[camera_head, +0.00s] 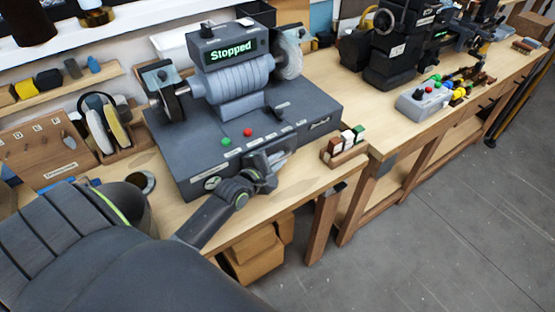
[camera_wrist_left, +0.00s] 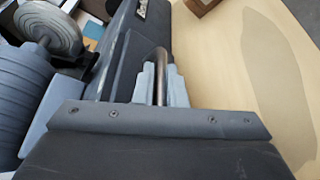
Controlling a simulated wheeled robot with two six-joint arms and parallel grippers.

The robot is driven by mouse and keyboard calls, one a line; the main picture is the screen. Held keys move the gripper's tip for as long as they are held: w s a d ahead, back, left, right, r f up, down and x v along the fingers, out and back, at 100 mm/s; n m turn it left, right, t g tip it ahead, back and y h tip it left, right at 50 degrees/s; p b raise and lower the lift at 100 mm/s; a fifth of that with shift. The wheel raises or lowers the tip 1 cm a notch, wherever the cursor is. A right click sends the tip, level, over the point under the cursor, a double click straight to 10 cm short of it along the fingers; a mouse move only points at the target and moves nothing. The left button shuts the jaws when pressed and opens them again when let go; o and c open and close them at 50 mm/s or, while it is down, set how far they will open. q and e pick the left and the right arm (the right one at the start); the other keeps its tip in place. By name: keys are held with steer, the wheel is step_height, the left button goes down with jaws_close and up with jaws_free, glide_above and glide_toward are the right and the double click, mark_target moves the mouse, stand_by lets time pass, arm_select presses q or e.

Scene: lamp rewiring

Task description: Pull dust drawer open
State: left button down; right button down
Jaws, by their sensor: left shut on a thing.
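The grey bench grinder (camera_head: 320,108) stands on the wooden bench, with its display reading "Stopped". My left gripper (camera_head: 272,163) is at the front face of the grinder's base, and it hides most of the dust drawer there. In the left wrist view the gripper's pale fingers (camera_wrist_left: 158,85) are shut on a brown metal bar handle (camera_wrist_left: 160,62), which stands between them. The dark front (camera_wrist_left: 124,62) of the base lies just beside the handle. I cannot tell whether the drawer is out at all. My right gripper is in neither view.
A small wooden holder with coloured blocks (camera_head: 343,148) stands on the bench, right of the gripper. A rack with discs (camera_head: 105,128) is at the left. A second machine (camera_head: 397,45) and a control box (camera_head: 425,100) are further right. Open floor lies in front.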

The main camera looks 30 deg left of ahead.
arm_select(q)
steer(key=shift+s+d, duration=0.1)
steer(key=shift+d, duration=0.15)
steer(key=d+p, duration=0.1)
steer(key=s+d, duration=0.1)
steer(key=d+p, duration=0.1)
steer(key=d, duration=0.1)
steer(key=shift+s+d+r+p, duration=0.1)
steer(key=shift+s+p, duration=0.25)
steer(key=shift+s, duration=0.05)
steer(key=s+d, duration=0.1)
steer(key=d, duration=0.3)
steer(key=s+d, duration=0.1)
steer(key=d, duration=0.1)
steer(key=shift+s+d, duration=0.2)
steer(key=shift+s, duration=0.1)
steer(key=c, duration=1.8)
jaws_free()
steer(key=shift+o, duration=0.2)
